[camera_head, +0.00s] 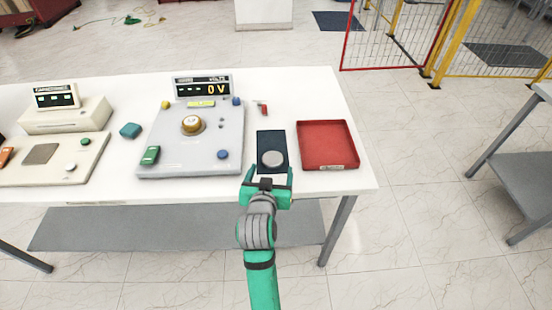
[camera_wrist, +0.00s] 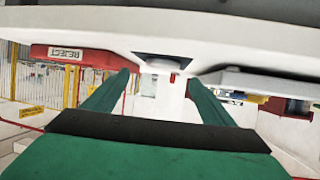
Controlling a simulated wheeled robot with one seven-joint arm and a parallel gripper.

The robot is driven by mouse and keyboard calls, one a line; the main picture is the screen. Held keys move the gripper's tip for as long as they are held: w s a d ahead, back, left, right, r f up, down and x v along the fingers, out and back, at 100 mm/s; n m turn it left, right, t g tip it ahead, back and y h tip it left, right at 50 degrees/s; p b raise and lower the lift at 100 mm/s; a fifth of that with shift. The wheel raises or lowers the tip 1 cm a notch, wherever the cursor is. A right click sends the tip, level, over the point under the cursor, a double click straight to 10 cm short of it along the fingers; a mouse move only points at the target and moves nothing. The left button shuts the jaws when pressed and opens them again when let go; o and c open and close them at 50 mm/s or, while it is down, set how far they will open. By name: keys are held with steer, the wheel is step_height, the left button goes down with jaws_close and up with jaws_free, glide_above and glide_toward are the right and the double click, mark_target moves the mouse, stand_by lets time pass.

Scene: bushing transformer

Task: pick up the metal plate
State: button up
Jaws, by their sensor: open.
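The metal plate appears to be the round grey disc (camera_head: 272,159) lying on a dark blue mat (camera_head: 269,139) near the table's front edge in the head view. My gripper (camera_head: 267,174) is open and empty at that edge, just in front of the disc, its green fingers apart. In the wrist view my gripper (camera_wrist: 160,80) shows two spread fingers with nothing between them. That view is upside down.
A red tray (camera_head: 328,166) stands right of the mat; its upside-down REJECT label (camera_wrist: 77,53) shows in the wrist view. A grey tester (camera_head: 190,150) with a 0 V display stands left. A small red object (camera_head: 263,109) lies behind the mat. The white table (camera_head: 308,98) is clear behind the tray.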

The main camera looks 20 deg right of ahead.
mark_target(272, 159)
steer(key=shift+w+f, duration=0.2)
steer(key=shift+w, duration=0.3)
steer(key=shift+w+f, duration=0.2)
steer(key=shift+w, duration=0.3)
steer(key=x, duration=0.4)
steer(key=shift+d, duration=0.25)
steer(key=shift+w+d+f, duration=0.15)
steer(key=shift+w, duration=0.5)
steer(key=shift+s+d, duration=0.15)
steer(key=shift+d, duration=0.05)
steer(key=shift+c, duration=1.3)
steer(key=c, duration=1)
steer(key=shift+a, duration=0.35)
